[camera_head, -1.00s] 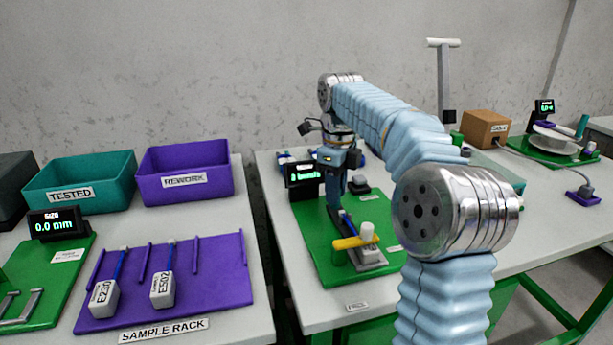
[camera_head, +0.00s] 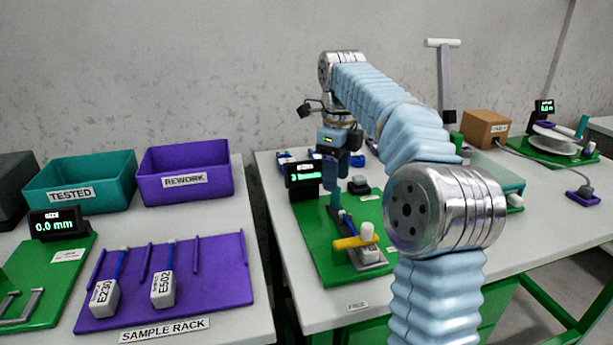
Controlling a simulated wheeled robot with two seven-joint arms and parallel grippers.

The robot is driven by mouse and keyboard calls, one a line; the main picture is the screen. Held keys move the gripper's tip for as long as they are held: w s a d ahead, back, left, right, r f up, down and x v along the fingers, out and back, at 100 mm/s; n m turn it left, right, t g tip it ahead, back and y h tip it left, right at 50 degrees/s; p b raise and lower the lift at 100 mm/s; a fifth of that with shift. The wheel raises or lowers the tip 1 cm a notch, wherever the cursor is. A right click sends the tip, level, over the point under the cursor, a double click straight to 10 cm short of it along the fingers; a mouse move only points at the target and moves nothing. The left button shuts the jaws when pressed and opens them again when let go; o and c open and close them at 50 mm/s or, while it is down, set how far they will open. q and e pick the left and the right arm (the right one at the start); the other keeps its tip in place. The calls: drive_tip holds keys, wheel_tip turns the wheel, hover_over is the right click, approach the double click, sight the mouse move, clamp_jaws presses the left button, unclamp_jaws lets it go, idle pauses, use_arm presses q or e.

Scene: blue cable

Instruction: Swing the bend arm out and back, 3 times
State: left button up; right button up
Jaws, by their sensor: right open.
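The bend fixture stands on a green base plate (camera_head: 316,237) on the right table. Its yellow bend arm (camera_head: 357,241) lies across the front of the fixture, with a white upright knob (camera_head: 367,232) at its right end. A short piece of blue cable (camera_head: 346,220) shows behind the arm. My right gripper (camera_head: 336,192) hangs above the rear of the fixture, pointing down, apart from the yellow arm and knob. It is open; its fingertips are partly hidden. My left gripper is not in view.
A small black display (camera_head: 304,176) stands left of my gripper. The purple sample rack (camera_head: 215,268) on the left table holds two tagged cables. Teal (camera_head: 80,185) and purple (camera_head: 185,175) bins stand behind it. A cardboard box (camera_head: 486,128) is at the back right.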

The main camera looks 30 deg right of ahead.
drive_tip(key=shift+r, duration=2.1)
